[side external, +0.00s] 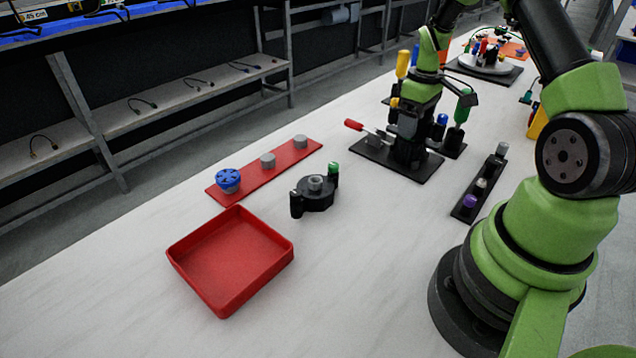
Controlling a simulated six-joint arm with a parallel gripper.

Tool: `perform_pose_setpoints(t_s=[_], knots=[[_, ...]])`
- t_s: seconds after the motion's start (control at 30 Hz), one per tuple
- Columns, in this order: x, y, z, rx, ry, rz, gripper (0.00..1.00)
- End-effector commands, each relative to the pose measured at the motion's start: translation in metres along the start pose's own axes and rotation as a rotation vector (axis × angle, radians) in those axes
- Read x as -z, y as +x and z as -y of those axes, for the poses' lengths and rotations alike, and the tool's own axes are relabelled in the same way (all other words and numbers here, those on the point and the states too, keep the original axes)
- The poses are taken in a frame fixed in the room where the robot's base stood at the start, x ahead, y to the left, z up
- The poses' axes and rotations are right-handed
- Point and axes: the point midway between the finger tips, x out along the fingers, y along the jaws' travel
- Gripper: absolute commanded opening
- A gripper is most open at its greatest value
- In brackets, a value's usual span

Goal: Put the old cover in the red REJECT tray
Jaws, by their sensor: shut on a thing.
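The red tray (222,262) lies on the white table at the left front, and its inside is empty. My gripper (408,150) is low over a black base plate (425,173) at the back, right of and behind the tray. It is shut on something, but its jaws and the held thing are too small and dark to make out. A blue spoked cover (228,180) sits on the left end of a red strip (247,184) behind the tray, well away from my gripper. I cannot tell which thing is the old cover.
A black fixture (315,194) with green and black posts stands between tray and gripper. A red-handled tool (354,125) slants beside my gripper. Upright tools with yellow (403,64) and green (463,106) handles stand close by. A black strip (479,187) holds small parts.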

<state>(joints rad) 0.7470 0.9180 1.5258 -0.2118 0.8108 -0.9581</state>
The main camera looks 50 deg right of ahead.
Motion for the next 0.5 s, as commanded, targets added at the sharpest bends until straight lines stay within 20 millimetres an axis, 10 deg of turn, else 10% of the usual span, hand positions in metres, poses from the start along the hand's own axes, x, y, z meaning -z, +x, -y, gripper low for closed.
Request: perform_pose_setpoints(t_s=[0.5], knots=[[0.000,-0.028,0.000,-0.001,0.000,-0.001,0.57]])
